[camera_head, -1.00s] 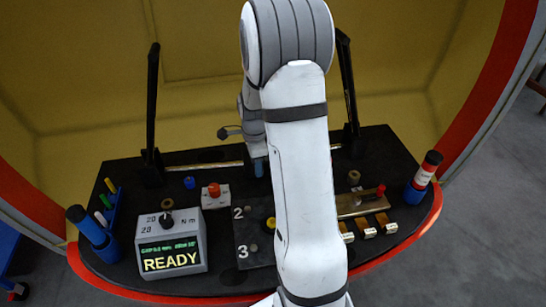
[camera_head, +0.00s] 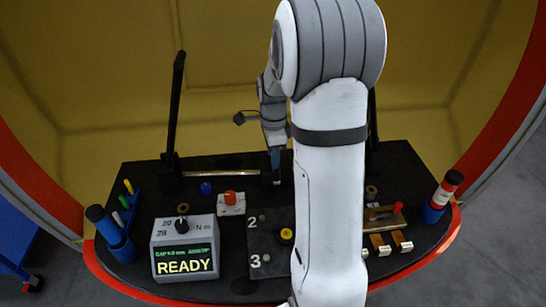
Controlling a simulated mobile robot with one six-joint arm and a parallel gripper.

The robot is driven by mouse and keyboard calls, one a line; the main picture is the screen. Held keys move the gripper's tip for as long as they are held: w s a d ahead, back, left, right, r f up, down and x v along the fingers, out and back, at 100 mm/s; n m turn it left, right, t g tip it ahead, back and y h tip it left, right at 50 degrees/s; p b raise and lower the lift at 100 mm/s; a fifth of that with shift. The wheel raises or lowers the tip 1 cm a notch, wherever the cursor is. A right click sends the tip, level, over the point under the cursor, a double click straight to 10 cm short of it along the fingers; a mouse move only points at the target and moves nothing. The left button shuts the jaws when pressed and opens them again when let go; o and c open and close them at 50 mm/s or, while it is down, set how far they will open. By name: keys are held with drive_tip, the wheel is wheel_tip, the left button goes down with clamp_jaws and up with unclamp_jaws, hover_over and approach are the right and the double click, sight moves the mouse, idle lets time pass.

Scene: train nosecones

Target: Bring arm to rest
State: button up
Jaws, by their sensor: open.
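My arm rises through the middle of the head view and bends over at the top. My gripper (camera_head: 277,178) hangs down behind it, pointing at the black bench top (camera_head: 140,215), near the bar at the back. The gripper is small in the picture and partly dark, and nothing shows held in it. I cannot tell how far its tips are above the bench. My own arm hides part of the bench right of the centre.
A grey box reading READY (camera_head: 185,250), a red button (camera_head: 231,201), a numbered dark plate (camera_head: 262,225) and blue holders (camera_head: 108,230) stand on the bench. Two black posts (camera_head: 175,110) rise behind.

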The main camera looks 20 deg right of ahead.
idle(0.3)
drive_tip(key=s+a+r+n+t+p, duration=0.1)
drive_tip(key=s+a+r+n+p, duration=0.1)
drive_tip(key=s+a+r+n, duration=0.2)
drive_tip(key=s+a+r+n+p, duration=0.2)
drive_tip(key=s+a+r+n, duration=0.2)
drive_tip(key=s+n, duration=0.5)
drive_tip(key=s+a+r+n+t+p, duration=0.1)
drive_tip(key=s+a+r+n+p, duration=0.1)
drive_tip(key=s+a+r+n, duration=0.2)
drive_tip(key=s+r+n, duration=0.3)
drive_tip(key=shift+s+a+r+n+t, duration=0.15)
drive_tip(key=shift+s+a+n+t, duration=0.05)
drive_tip(key=shift+a+n+t, duration=0.1)
drive_tip(key=shift+d, duration=0.2)
drive_tip(key=shift+c, duration=0.7)
drive_tip(key=shift+s+d, duration=0.1)
